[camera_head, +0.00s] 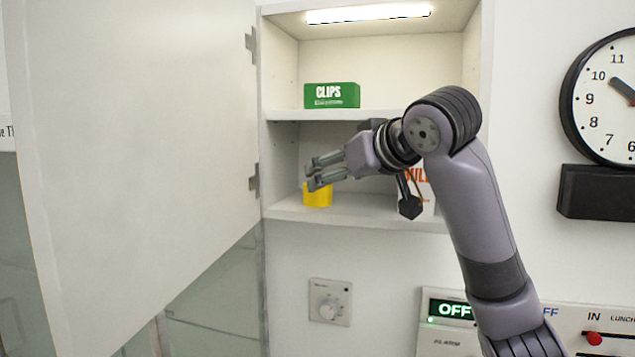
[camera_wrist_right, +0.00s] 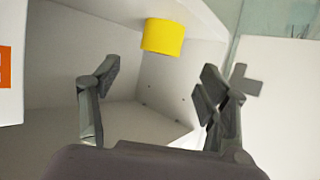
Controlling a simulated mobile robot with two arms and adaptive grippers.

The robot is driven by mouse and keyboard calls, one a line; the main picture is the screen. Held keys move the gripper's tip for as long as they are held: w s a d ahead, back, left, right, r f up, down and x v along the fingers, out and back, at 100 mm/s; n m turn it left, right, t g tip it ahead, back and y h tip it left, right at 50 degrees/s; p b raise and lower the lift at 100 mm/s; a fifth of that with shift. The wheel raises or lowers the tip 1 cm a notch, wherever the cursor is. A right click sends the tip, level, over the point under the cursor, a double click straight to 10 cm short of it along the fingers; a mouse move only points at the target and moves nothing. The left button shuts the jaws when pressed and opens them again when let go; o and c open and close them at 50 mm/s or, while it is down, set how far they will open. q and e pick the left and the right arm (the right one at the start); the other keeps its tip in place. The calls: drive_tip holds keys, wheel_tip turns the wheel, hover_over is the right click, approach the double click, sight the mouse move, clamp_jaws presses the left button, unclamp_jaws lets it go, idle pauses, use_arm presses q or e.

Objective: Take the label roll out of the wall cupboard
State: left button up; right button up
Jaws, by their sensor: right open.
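The wall cupboard (camera_head: 376,115) is open, with its door (camera_head: 140,150) swung to the left. A plain yellow round thing (camera_head: 318,196), likely the label roll, stands on the lower shelf near the left wall. My right gripper (camera_head: 326,171) is open and empty at the lower compartment, its fingers pointing left and partly covering the top of the yellow thing in the head view. In the right wrist view the yellow roll (camera_wrist_right: 162,38) shows beyond the open fingers (camera_wrist_right: 158,82), between them sideways and apart from them. My left gripper is not in view.
A green CLIPS box (camera_head: 332,95) stands on the upper shelf. A white box with orange letters (camera_head: 427,192) stands on the lower shelf at the right, partly behind my arm.

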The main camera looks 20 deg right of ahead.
sight(318, 194)
drive_tip(key=p+x, duration=0.2)
drive_tip(key=shift+w, duration=0.35)
drive_tip(key=p+x, duration=0.2)
drive_tip(key=x, duration=0.1)
drive_tip(key=shift+w+f, duration=0.1)
drive_tip(key=shift+w, duration=0.05)
drive_tip(key=shift+w+a+f, duration=0.1)
drive_tip(key=shift+w+f, duration=0.15)
drive_tip(key=shift+s+r, duration=0.1)
drive_tip(key=shift+s, duration=0.1)
drive_tip(key=shift+c, duration=1.1)
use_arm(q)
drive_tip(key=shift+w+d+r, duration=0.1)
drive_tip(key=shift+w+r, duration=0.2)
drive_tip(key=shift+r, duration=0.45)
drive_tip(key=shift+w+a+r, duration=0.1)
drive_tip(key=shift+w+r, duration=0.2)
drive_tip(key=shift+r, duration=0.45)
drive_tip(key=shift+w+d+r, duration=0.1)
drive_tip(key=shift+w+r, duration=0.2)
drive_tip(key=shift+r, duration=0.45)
use_arm(e)
drive_tip(key=c, duration=1)
drive_tip(key=shift+c, duration=0.2)
